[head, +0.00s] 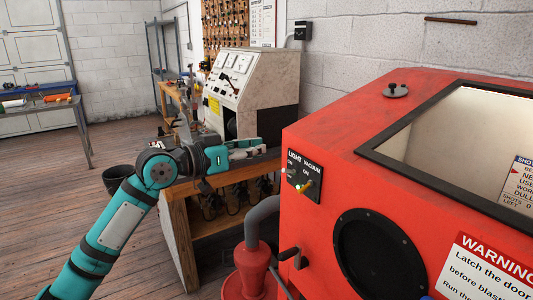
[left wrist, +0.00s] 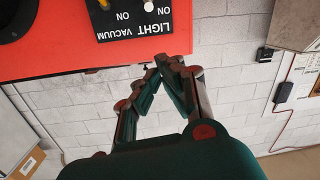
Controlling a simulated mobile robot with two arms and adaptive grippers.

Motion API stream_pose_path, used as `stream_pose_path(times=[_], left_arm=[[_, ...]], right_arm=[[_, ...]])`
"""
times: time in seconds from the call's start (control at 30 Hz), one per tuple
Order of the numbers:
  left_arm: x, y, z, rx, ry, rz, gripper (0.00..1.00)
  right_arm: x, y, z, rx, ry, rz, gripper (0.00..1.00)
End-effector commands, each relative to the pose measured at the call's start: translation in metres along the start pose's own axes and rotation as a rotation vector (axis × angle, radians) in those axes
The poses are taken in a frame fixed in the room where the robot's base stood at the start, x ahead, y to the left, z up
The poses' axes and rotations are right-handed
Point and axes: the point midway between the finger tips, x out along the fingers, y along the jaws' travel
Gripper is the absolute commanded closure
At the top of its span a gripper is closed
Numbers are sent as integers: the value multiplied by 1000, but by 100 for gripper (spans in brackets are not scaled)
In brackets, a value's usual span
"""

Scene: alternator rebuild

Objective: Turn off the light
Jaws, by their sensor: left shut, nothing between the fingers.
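The vacuum switch (head: 305,187) has a yellow toggle. Whether the light toggle is up or down is hard to tell. The cabinet interior behind the window (head: 462,135) looks bright. My left gripper (head: 264,148) is shut and empty, left of the panel and apart from it. My right gripper is out of view.
A grey test machine (head: 240,85) stands on a wooden bench (head: 178,205) behind my left gripper. A grey hose (head: 262,212) and red canister (head: 254,268) sit below the panel. Open floor lies to the left.

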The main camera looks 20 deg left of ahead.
Motion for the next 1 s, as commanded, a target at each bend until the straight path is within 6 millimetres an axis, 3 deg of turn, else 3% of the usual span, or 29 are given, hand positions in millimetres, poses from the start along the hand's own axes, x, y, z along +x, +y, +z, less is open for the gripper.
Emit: stream_pose_path(times=[0.43,0.5,0.67,1.0], left_arm=[[91,2,-5,-3,1,2,100],[86,0,11,-1,-5,-2,100],[79,0,29,-1,-1,-1,100],[76,0,38,1,1,-1,100]], right_arm=[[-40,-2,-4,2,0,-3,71],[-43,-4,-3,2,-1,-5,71],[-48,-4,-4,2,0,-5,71],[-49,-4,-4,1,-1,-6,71]])
